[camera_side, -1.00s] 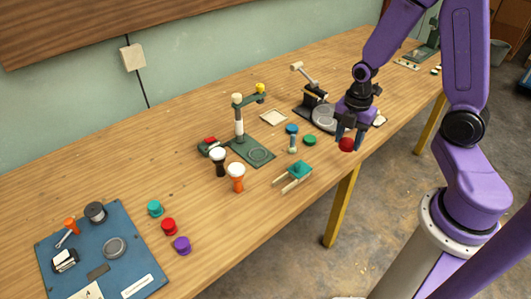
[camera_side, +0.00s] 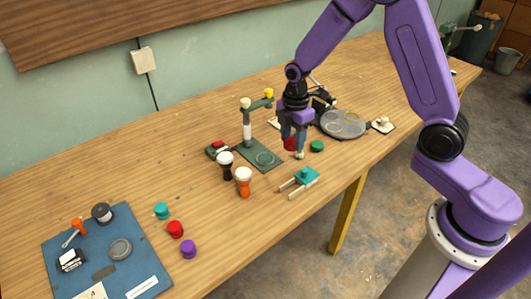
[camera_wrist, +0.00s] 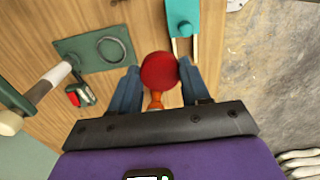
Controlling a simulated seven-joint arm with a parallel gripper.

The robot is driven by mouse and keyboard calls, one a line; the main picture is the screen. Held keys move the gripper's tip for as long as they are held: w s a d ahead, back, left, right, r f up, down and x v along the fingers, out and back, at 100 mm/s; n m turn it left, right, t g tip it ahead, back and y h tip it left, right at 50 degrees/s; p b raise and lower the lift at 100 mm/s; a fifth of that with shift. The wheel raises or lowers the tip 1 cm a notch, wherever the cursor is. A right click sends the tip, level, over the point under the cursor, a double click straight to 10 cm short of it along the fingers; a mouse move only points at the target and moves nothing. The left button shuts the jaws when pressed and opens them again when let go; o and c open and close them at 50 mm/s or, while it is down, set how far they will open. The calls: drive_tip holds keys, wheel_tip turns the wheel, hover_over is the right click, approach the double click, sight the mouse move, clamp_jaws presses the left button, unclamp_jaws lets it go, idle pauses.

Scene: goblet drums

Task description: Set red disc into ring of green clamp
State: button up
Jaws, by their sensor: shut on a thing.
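My gripper (camera_side: 292,142) is shut on the red disc (camera_side: 290,144) and holds it above the table, right of the green clamp. In the wrist view the red disc (camera_wrist: 159,71) sits between the blue fingertips of my gripper (camera_wrist: 160,74). The green clamp has a flat green base (camera_side: 270,166), an upright post with a pale section, and a green arm with a yellow knob. Its ring (camera_side: 265,158) lies on the base, uncovered and empty. In the wrist view the ring (camera_wrist: 111,49) is left of and above the disc, apart from it.
A teal two-pronged piece (camera_side: 307,175) and a green disc (camera_side: 317,146) lie nearby. A large grey round plate (camera_side: 342,124) is behind right. A blue board (camera_side: 85,238) is far left.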

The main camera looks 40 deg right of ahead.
drive_tip(key=w+f, duration=0.3)
drive_tip(key=w, duration=0.3)
hover_over(266, 159)
drive_tip(key=s, duration=0.1)
wheel_tip(266, 159, down, 4)
drive_tip(key=shift+f, duration=0.1)
drive_tip(key=shift+w+f, duration=0.45)
drive_tip(key=shift+f, duration=1.7)
drive_tip(key=shift+f, duration=0.5)
